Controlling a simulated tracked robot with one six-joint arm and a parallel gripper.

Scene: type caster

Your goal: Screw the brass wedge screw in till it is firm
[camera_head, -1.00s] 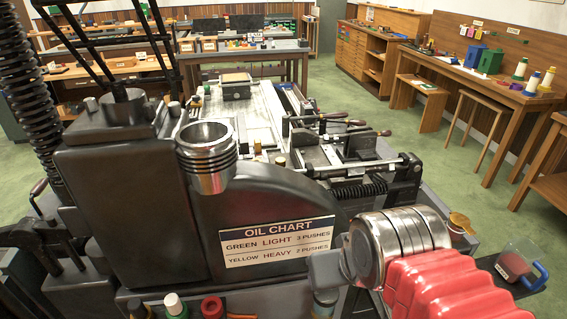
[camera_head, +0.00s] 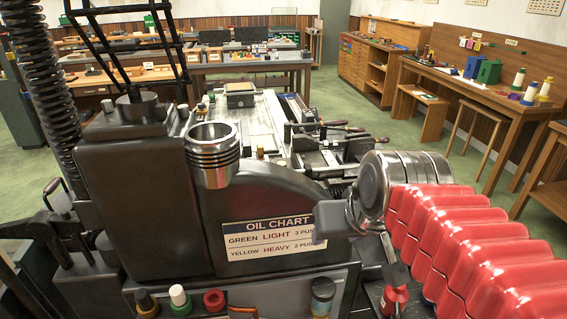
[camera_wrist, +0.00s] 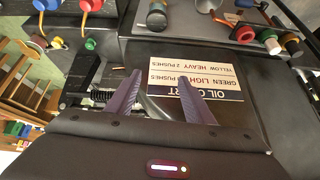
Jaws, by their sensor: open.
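My gripper (camera_wrist: 158,98) is open and empty in the wrist view, its two dark fingers spread in front of the oil chart plate (camera_wrist: 192,80). The same plate (camera_head: 268,238) is on the dark machine's front in the head view, its right end hidden behind the grey end of my arm. I cannot make out the brass wedge screw for certain. A small brass-coloured piece (camera_head: 260,152) stands on the machine bed beyond the metal cup, too small to identify.
A ribbed metal cup (camera_head: 212,158) sits on the machine top. Green-and-white, red and dark-and-yellow capped parts line a front ledge (camera_head: 240,290). A workbench (camera_head: 480,95) with spools stands at the right; green floor (camera_head: 440,145) lies open before it.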

